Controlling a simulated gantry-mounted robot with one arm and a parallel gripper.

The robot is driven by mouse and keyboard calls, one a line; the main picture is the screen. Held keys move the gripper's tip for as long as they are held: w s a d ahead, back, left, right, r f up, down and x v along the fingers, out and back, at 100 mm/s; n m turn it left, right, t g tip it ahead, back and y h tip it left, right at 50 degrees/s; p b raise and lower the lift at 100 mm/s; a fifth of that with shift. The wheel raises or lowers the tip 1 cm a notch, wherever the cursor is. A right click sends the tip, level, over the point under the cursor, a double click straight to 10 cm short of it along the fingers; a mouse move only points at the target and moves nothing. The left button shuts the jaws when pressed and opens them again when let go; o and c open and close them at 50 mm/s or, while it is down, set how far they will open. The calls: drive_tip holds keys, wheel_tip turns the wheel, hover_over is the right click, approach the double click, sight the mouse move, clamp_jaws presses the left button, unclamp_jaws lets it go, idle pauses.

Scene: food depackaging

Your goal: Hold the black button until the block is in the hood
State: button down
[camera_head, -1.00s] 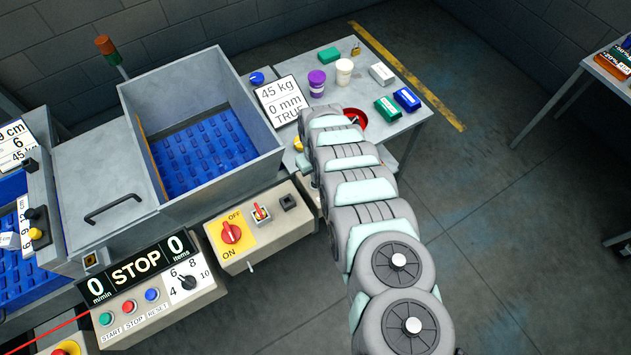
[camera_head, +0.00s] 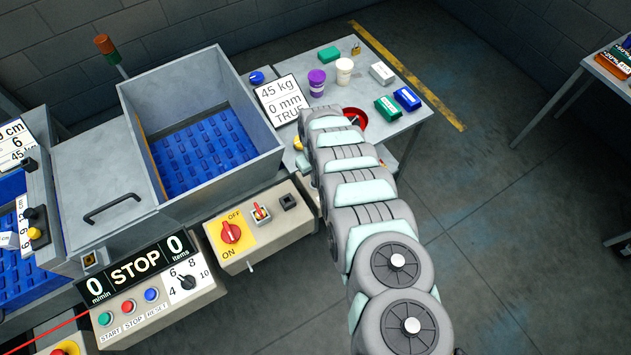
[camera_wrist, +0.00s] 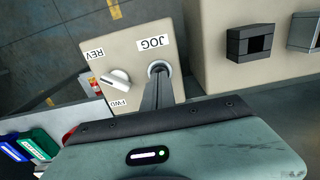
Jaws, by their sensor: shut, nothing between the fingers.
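In the wrist view my gripper (camera_wrist: 160,76) is shut and empty, its fingertips at the ringed button (camera_wrist: 155,66) under the JOG label. The fingers cover most of the button, so I cannot tell its colour or whether it is pressed. In the head view my arm hides the gripper and the JOG panel. A grey closed cover with a handle (camera_head: 88,182) stands left of an open-topped metal box (camera_head: 222,105) over a blue belt; I cannot tell which is the hood. A small pale item (camera_head: 9,240) lies on the left blue belt; I cannot tell if it is the block.
The wrist view shows a FWD/REV knob (camera_wrist: 116,79) beside the fingers and a black square housing (camera_wrist: 236,42). In the head view, a yellow panel with a red switch (camera_head: 231,232) and a STOP display (camera_head: 137,264) face the front. The back table (camera_head: 330,77) holds cups and packets.

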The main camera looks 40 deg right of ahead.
drive_tip(key=shift+f+b, duration=0.55)
drive_tip(key=shift+f, duration=0.5)
idle(3.2)
drive_tip(key=shift+r, duration=0.15)
idle(2.7)
wheel_tip(320, 180, up, 6)
drive_tip(key=p, duration=0.5)
drive_tip(key=shift+r, duration=0.1)
